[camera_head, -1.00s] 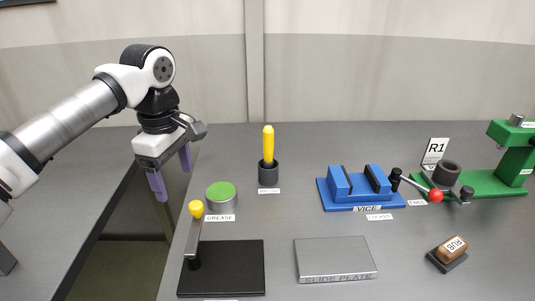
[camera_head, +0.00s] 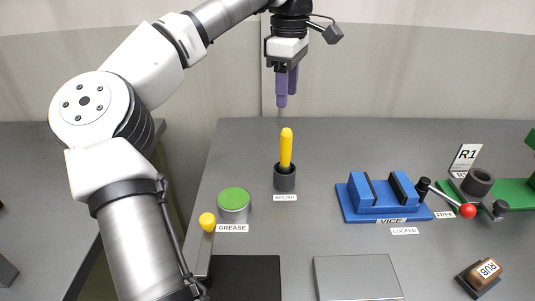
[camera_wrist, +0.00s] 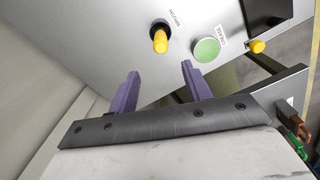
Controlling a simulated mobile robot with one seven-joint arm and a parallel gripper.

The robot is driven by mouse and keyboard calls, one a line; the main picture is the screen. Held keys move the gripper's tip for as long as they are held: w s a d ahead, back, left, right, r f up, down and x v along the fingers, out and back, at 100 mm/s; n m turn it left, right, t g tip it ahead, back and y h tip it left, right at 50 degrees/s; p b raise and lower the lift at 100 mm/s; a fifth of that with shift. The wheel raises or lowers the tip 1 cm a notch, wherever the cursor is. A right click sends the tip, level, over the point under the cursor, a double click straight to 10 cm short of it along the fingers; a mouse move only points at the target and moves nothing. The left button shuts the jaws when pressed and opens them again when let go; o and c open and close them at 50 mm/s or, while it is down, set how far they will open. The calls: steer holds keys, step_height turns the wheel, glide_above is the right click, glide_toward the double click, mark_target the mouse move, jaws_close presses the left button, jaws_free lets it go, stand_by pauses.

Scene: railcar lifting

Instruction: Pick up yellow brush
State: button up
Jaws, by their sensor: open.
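The yellow brush (camera_head: 286,148) stands upright in a dark round holder (camera_head: 285,180) on the grey table, its yellow handle pointing up. In the wrist view the brush (camera_wrist: 160,42) shows end-on, beyond my fingertips. My gripper (camera_head: 287,92) is above the brush in the head view, with its purple fingers pointing down and apart from the handle. In the wrist view my gripper (camera_wrist: 160,72) shows two spread purple fingers with nothing between them. The lower part of the brush is hidden inside the holder.
A green-topped grease tin (camera_head: 234,203) and a yellow-knobbed lever (camera_head: 207,222) stand left of the holder. A blue vice (camera_head: 382,203) with a red-balled handle (camera_head: 467,211) is to the right. A grey slide plate (camera_head: 357,276) lies in front.

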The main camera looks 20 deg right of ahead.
mark_target(286, 143)
step_height(286, 143, down, 8)
steer(key=shift+s+d+f, duration=0.1)
steer(key=shift+f, duration=0.05)
steer(key=shift+s+f+p, duration=0.1)
steer(key=shift+f+p, duration=0.65)
steer(key=shift+f, duration=1.95)
steer(key=c, duration=1.1)
steer(key=shift+o, duration=0.2)
steer(key=shift+r, duration=0.1)
